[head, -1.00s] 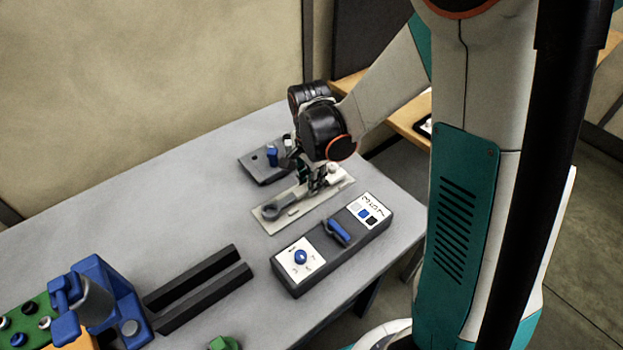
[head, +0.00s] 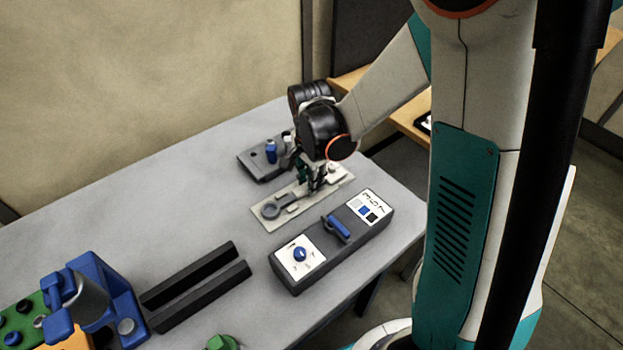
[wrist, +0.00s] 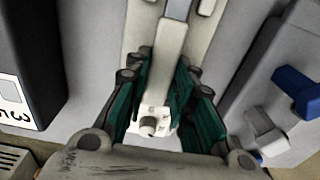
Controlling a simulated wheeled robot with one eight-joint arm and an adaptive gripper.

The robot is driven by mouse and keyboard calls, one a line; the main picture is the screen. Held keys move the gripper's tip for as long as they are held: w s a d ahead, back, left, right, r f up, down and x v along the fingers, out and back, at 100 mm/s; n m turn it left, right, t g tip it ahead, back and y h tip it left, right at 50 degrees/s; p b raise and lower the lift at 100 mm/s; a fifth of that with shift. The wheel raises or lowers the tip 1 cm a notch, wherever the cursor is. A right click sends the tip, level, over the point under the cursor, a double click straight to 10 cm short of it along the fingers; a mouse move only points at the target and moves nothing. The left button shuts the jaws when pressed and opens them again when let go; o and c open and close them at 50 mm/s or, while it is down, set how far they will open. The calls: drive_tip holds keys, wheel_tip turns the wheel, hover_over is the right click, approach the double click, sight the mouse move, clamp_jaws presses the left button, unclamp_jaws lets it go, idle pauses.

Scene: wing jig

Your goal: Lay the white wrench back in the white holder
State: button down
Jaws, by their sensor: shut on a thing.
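The white holder (head: 262,222) is a pale flat plate lying on the grey table. The wrench (head: 270,210), greyish white with a ring end, is lined up along the holder, its ring over the plate's left end. My gripper (head: 316,185) points down over the plate's right half. In the wrist view, my gripper's teal fingers (wrist: 160,95) are shut on the wrench's pale shaft (wrist: 168,55). The holder's plate (wrist: 140,28) shows beneath it, with a pale knob (wrist: 148,125) near the fingers. I cannot tell whether the wrench rests fully on the plate.
A dark control box (head: 310,262) with a blue knob and blue handle stands just in front of the holder. A dark grey block (head: 258,168) with blue and white pegs sits behind it. Black rails (head: 195,285) and a blue fixture (head: 112,300) are left. The table's left middle is clear.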

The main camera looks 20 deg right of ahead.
drive_tip(key=c, duration=1.3)
unclamp_jaws()
drive_tip(key=shift+r, duration=0.1)
wheel_tip(320, 180, up, 12)
drive_tip(key=shift+a, duration=0.15)
drive_tip(key=shift+s, duration=0.2)
drive_tip(key=s+r+n+t, duration=0.3)
drive_tip(key=s+n, duration=0.4)
drive_tip(key=s+r+n+t, duration=0.3)
drive_tip(key=s+n+t, duration=0.1)
drive_tip(key=s+n, duration=0.3)
drive_tip(key=shift+s, duration=0.3)
